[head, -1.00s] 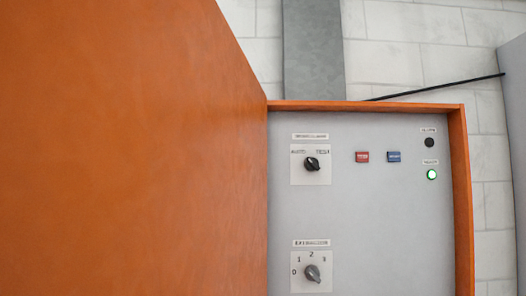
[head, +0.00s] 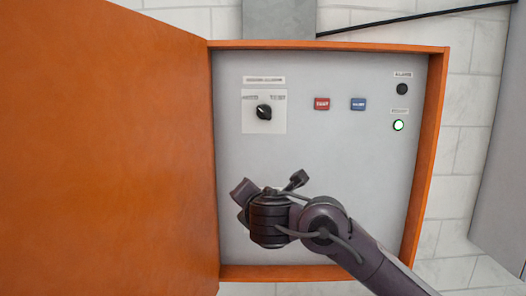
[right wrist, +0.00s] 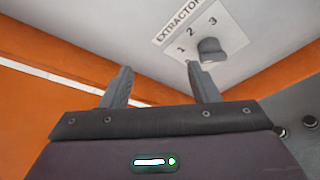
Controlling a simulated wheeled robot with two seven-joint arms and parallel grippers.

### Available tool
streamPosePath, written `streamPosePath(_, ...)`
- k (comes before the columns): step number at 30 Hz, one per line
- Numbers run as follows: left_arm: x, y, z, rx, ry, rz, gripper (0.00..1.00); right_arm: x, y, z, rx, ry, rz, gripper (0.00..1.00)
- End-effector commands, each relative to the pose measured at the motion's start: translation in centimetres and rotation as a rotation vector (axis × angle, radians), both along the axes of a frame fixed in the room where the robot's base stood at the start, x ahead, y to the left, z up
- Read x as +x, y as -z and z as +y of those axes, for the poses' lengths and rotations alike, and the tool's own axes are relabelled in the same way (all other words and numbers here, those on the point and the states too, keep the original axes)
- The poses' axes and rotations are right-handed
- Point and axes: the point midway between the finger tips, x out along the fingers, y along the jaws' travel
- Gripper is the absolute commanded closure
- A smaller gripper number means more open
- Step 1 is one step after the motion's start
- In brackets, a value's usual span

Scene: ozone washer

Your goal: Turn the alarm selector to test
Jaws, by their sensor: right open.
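A black rotary selector knob (head: 264,112) sits on a white plate at the panel's upper left, in the head view. It has a mark on each side above it and a label over the plate; the lettering is too small to read. My right gripper (right wrist: 158,70) is open and empty between its fingers in the right wrist view. In the head view my right arm reaches in from the lower right, and its wrist is below the selector, apart from it. The grey extractor knob (right wrist: 211,52) is close to the right finger in the wrist view; my arm hides it in the head view.
An orange door (head: 105,150) stands open on the left, and an orange frame (head: 428,150) rims the grey panel. A red button (head: 322,104), a blue button (head: 358,104), a black round fitting (head: 402,89) and a lit green lamp (head: 398,125) are right of the selector.

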Motion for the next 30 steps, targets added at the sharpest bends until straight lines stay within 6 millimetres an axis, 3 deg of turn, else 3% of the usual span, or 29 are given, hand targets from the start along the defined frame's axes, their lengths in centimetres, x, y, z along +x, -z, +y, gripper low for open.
streamPosePath(1, -0.4, -0.4, 0.3, 0.003, 0.0, 0.006, 0.64, 0.1, -4.1, -0.3, -0.106, -0.005, -0.079, 0.45)
streamPosePath(3, -0.7, -0.6, 0.5, 0.007, -0.001, 0.011, 0.64, 0.1, -7.9, -0.7, -0.24, -0.005, -0.16, 0.45)
streamPosePath(6, -0.7, -0.9, 0.7, 0.009, -0.001, 0.012, 0.64, -0.3, -12.5, -1.4, -0.398, 0.009, -0.249, 0.45)
streamPosePath(10, -0.5, -1.1, 0.6, 0.007, -0.001, 0.009, 0.64, -0.8, -16.3, -2.3, -0.53, 0.033, -0.318, 0.45)
streamPosePath(17, 0.1, -2.1, -0.3, -0.004, -0.004, -0.002, 0.64, 0.0, -18.3, -2.7, -0.598, 0.049, -0.344, 0.45)
streamPosePath(30, 0.2, -5.7, -0.3, -0.004, -0.003, -0.003, 0.64, 6.1, -18.3, -2.2, -0.59, 0.046, -0.345, 0.45)
